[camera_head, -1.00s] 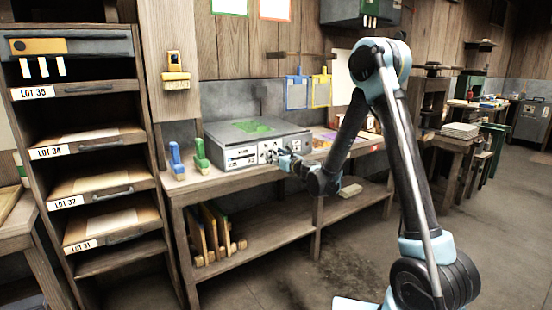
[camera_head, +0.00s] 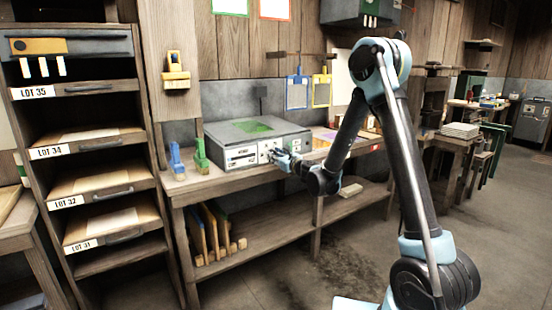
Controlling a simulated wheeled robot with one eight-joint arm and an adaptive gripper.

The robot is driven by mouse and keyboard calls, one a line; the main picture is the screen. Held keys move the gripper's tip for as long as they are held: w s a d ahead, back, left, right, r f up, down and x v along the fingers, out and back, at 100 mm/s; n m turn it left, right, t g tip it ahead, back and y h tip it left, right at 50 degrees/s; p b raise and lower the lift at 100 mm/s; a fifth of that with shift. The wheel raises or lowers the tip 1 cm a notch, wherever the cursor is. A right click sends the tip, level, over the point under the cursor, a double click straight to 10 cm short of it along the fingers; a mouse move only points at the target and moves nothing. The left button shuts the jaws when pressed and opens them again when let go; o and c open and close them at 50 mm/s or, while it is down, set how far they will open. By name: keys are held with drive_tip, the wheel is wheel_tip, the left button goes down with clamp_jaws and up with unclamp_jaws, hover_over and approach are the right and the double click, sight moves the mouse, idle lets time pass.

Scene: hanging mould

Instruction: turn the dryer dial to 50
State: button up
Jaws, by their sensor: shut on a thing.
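The dryer (camera_head: 238,152) is a grey box with a green patch on top and a pale front panel, standing on the wooden bench. Its small controls sit at the right part of the front panel. My gripper (camera_head: 274,155) is at this right part of the panel, shut on the dial there. The dial is hidden by the fingers and too small to read, so its setting cannot be told. My arm reaches in from the right.
A blue clamp-like tool (camera_head: 177,160) and a green one (camera_head: 201,156) stand left of the dryer. The wooden bench (camera_head: 235,176) has boards on its lower shelf. A drawer rack (camera_head: 150,90) stands at left. Open floor lies in front.

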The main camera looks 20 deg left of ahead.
drive_tip(key=o, duration=1.1)
drive_tip(key=shift+c, duration=0.2)
drive_tip(key=v, duration=1.2)
drive_tip(key=shift+d, duration=0.1)
